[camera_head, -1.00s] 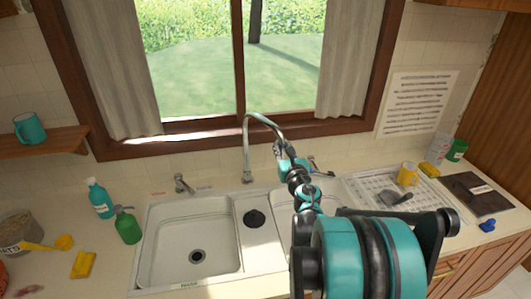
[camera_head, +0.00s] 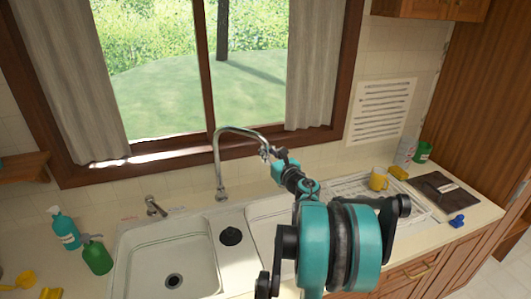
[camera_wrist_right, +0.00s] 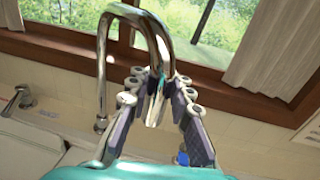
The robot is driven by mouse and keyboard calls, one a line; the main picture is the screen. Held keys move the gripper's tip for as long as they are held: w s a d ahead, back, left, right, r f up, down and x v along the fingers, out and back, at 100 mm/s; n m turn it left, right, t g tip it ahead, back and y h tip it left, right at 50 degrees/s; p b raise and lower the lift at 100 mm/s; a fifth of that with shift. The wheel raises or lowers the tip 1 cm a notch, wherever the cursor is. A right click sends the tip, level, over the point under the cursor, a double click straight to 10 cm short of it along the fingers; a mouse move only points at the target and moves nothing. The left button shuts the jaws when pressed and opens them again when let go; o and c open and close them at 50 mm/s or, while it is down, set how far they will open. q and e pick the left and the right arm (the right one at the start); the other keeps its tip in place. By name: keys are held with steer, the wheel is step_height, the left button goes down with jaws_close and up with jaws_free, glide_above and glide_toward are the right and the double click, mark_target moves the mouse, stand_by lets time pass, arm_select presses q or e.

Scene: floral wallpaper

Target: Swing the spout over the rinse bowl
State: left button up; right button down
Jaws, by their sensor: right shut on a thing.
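The chrome spout (camera_head: 238,130) arches up from its base behind the sink, and its outlet end points right. My right gripper (camera_head: 270,154) is shut on the spout near its outlet end. In the right wrist view the spout (camera_wrist_right: 103,70) comes down between the two fingers of the gripper (camera_wrist_right: 157,105). The large sink bowl (camera_head: 165,255) lies left of the spout. A small middle bowl (camera_head: 232,262) with a black round piece in it lies below the spout's base. A pale basin or drainer area on the right is partly hidden by my arm. My left gripper is not in view.
A small tap (camera_head: 153,206) stands left of the spout. A teal bottle (camera_head: 66,232) and a green bottle (camera_head: 97,257) stand left of the sink. A yellow mug (camera_head: 378,179) and a dark board (camera_head: 444,190) are on the right. The window is close behind the spout.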

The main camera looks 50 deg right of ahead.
steer(key=shift+s+d, duration=0.15)
steer(key=shift+d, duration=0.05)
steer(key=c, duration=1.6)
jaws_free()
steer(key=shift+o, duration=1.3)
steer(key=shift+s+d+r, duration=0.1)
steer(key=shift+s, duration=0.2)
steer(key=shift+w, duration=0.1)
steer(key=shift+a, duration=0.2)
steer(key=v, duration=1.2)
steer(key=shift+d, duration=0.15)
